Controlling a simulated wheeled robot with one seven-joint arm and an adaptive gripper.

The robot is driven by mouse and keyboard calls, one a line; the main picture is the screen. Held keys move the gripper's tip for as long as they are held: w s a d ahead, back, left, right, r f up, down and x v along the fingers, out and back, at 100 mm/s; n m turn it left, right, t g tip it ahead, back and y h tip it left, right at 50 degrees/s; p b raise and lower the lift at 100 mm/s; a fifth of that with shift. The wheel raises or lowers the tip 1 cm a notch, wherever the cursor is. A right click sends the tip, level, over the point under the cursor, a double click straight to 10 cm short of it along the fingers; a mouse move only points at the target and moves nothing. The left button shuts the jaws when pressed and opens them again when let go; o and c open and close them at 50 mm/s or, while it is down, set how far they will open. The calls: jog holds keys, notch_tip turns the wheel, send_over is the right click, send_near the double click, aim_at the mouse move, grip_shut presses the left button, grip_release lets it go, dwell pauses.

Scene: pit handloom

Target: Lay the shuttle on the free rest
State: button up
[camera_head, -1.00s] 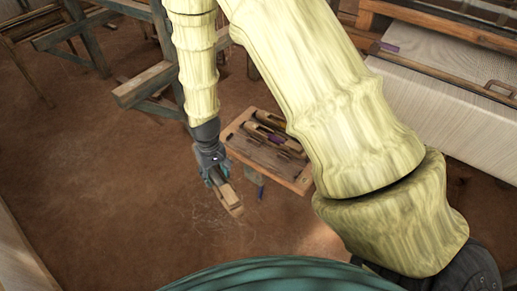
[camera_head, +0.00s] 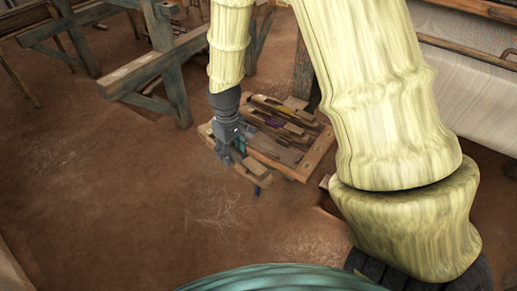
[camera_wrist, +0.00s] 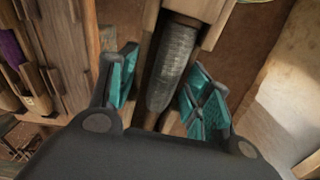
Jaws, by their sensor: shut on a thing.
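My gripper (camera_head: 236,150) is shut on a wooden shuttle (camera_head: 252,174), beside the near left edge of a small wooden stand (camera_head: 318,152). In the wrist view, the teal fingers of my gripper (camera_wrist: 163,90) lie on both sides of the shuttle's dark grey wound middle (camera_wrist: 174,62). The shuttle's pale wooden body (camera_wrist: 212,10) runs up out of that view. The stand holds several other shuttles, one with a purple winding (camera_head: 265,122). The stand (camera_wrist: 72,35) also shows at the left of the wrist view. I cannot tell which rest is free.
A bluish wooden loom frame (camera_head: 170,60) stands behind and left of the stand. A pale woven cloth (camera_head: 465,85) is at the upper right. Bare earth floor (camera_head: 110,200) lies open at left and in front.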

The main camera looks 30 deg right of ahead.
jog(key=shift+n, duration=0.7)
jog(key=d+f+b, duration=0.2)
jog(key=b, duration=0.2)
jog(key=s+d+f+b, duration=0.1)
jog(key=d+f+b, duration=0.1)
jog(key=b, duration=0.1)
jog(key=shift+s+b, duration=0.15)
jog(key=shift+b, duration=0.2)
jog(key=b, duration=0.3)
send_over(258, 141)
notch_tip(258, 141, down, 3)
jog(key=shift+d+r+n, duration=0.1)
jog(key=shift+d+n, duration=0.05)
jog(key=shift+n, duration=0.25)
jog(key=shift+f, duration=1.8)
jog(key=o, duration=1.3)
jog(key=shift+f, duration=0.1)
